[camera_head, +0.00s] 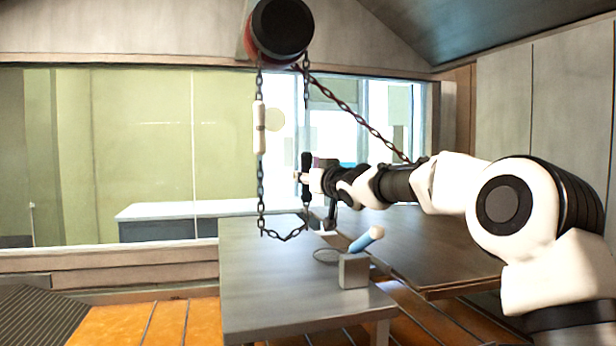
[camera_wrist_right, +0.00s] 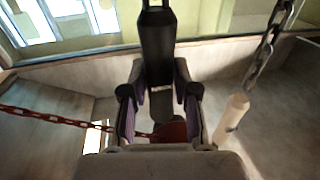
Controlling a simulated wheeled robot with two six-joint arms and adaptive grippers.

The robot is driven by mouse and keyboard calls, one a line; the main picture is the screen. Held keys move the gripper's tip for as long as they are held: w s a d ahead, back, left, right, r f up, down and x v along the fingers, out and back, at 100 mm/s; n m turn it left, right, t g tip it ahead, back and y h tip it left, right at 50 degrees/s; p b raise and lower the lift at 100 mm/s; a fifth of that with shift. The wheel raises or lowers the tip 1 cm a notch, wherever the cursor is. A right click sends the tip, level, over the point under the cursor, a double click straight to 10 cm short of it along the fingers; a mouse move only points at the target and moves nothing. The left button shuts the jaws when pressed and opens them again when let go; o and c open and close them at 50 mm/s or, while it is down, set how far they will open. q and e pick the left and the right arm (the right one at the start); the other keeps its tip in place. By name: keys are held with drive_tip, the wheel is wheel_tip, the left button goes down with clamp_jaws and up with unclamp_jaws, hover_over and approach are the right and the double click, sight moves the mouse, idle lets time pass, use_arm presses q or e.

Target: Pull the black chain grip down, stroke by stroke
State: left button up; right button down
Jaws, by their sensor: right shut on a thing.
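The black chain grip (camera_head: 306,163) hangs on the right run of a dark hand chain. My right gripper (camera_head: 304,176) is shut on it, coming from the right. In the right wrist view the black grip (camera_wrist_right: 158,45) lies between the two fingers of my right gripper (camera_wrist_right: 158,95). A white grip (camera_head: 259,127) hangs on the left run of the chain, a little higher than the black one, and also shows in the wrist view (camera_wrist_right: 232,115). The chain loop (camera_head: 285,237) sags below both. The dark round hoist wheel (camera_head: 282,28) is above. My left gripper is not in view.
A rusty chain (camera_head: 350,112) slants from the hoist down to the right, behind my right arm. Below stands a grey table (camera_head: 270,290) with a small grey block (camera_head: 354,271) and a blue-and-white cylinder (camera_head: 367,239). A brown table (camera_head: 440,250) stands to the right.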

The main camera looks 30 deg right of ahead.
sight(307, 201)
wheel_tip(307, 201, up, 10)
drive_tip(key=p, duration=0.8)
drive_tip(key=shift+p, duration=0.4)
drive_tip(key=shift+r+b, duration=0.25)
drive_tip(key=shift+b, duration=0.1)
drive_tip(key=shift+r, duration=0.45)
wheel_tip(307, 201, down, 18)
drive_tip(key=b, duration=1.6)
drive_tip(key=shift+r, duration=0.35)
